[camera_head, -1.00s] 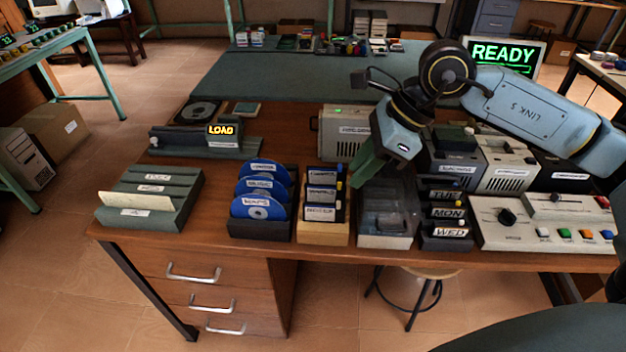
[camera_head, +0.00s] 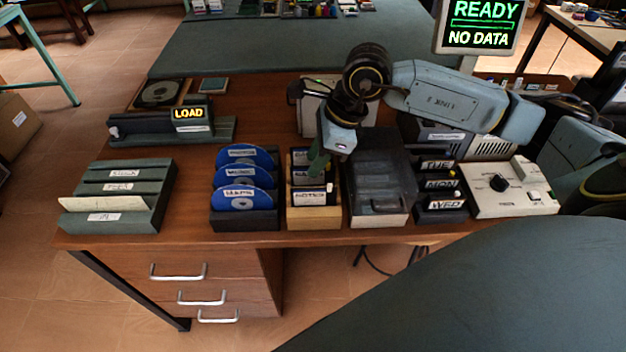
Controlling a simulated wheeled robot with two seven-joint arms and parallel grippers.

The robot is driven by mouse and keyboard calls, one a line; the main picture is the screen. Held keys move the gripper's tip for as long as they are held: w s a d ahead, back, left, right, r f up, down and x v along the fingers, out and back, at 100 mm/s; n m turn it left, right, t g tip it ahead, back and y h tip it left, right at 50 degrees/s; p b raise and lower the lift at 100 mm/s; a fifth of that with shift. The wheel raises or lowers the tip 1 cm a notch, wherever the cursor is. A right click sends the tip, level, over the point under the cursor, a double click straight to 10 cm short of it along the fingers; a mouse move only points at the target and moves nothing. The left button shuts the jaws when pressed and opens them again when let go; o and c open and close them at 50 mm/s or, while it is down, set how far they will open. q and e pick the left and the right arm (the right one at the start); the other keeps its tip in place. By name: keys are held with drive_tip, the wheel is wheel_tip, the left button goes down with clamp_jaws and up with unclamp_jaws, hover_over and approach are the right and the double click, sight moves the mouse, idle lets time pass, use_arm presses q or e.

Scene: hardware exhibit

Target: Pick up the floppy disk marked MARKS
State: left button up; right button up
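Dark floppy disks with white labels stand upright, one behind another, in a pale wooden rack (camera_head: 313,222) in the middle of the table. The front floppy disk (camera_head: 312,197) has a readable-looking label, but its letters are too blurred to be sure of. The labels behind are partly covered by my gripper, so I cannot tell which disk is MARKS. My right gripper (camera_head: 319,166) points down with its green fingers over the rack, in front of the rear disks. Whether the fingers are apart or touch a disk cannot be seen. My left gripper is out of view.
A rack of blue discs (camera_head: 245,221) stands close on the left, and a box with a clear lid (camera_head: 378,217) close on the right. Further right are a day-labelled rack (camera_head: 441,214) and a control panel (camera_head: 515,205). A slotted green holder (camera_head: 152,216) stands far left.

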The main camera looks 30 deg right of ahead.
sight(313, 182)
drive_tip(key=x, duration=0.2)
drive_tip(key=shift+w+a+f, duration=0.1)
drive_tip(key=shift+a+f, duration=0.1)
drive_tip(key=shift+f, duration=0.35)
drive_tip(key=shift+c, duration=0.3)
drive_tip(key=c, duration=0.4)
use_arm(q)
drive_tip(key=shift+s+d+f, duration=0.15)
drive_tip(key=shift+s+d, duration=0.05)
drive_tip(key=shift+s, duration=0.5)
use_arm(e)
clamp_jaws()
